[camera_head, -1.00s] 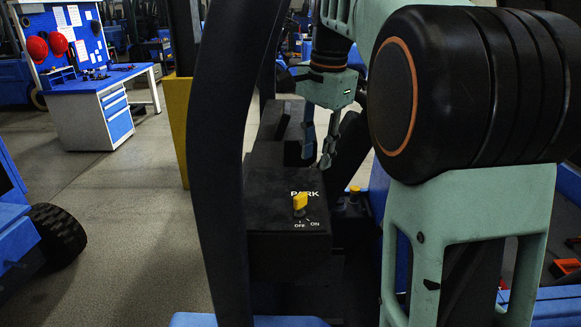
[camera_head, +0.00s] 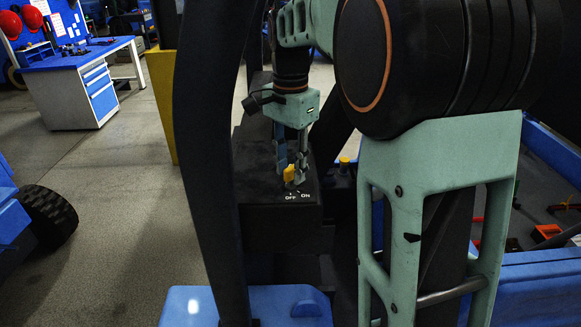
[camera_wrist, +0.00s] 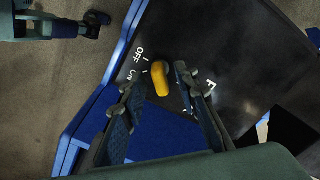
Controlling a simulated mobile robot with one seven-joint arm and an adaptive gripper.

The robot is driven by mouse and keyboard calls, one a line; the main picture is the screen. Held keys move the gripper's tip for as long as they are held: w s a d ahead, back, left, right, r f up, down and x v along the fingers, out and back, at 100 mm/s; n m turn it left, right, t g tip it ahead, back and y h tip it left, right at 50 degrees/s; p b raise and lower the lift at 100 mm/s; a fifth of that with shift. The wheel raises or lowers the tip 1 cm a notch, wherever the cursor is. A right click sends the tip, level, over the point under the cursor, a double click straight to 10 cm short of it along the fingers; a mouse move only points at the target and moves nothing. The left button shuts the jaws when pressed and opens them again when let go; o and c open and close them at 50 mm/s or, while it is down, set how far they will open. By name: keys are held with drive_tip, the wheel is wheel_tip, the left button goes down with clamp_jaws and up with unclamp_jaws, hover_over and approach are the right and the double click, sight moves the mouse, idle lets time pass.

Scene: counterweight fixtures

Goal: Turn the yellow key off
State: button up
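The yellow key (camera_head: 289,172) stands on top of a black box (camera_head: 262,185) with white OFF and ON marks beside it. My gripper (camera_head: 290,177) points down over the box, its fingertips either side of the key. In the wrist view the yellow key (camera_wrist: 160,80) shows between the two open fingers of my gripper (camera_wrist: 155,78), with a visible gap on each side. The OFF and ON marks lie to the left of the key there. I cannot tell which mark the key points to.
A dark upright post (camera_head: 210,170) stands just left of the box. A second yellow-topped part (camera_head: 344,161) sits right of the box. A blue workbench (camera_head: 75,60) stands far back left, and a black wheel (camera_head: 48,215) is at the left.

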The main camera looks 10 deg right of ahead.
drive_tip(key=shift+f, duration=0.15)
drive_tip(key=shift+c, duration=0.3)
clamp_jaws()
drive_tip(key=n+p, duration=0.1)
drive_tip(key=n, duration=0.3)
drive_tip(key=shift+n, duration=0.3)
drive_tip(key=shift+n+p, duration=0.65)
drive_tip(key=shift+n, duration=1.45)
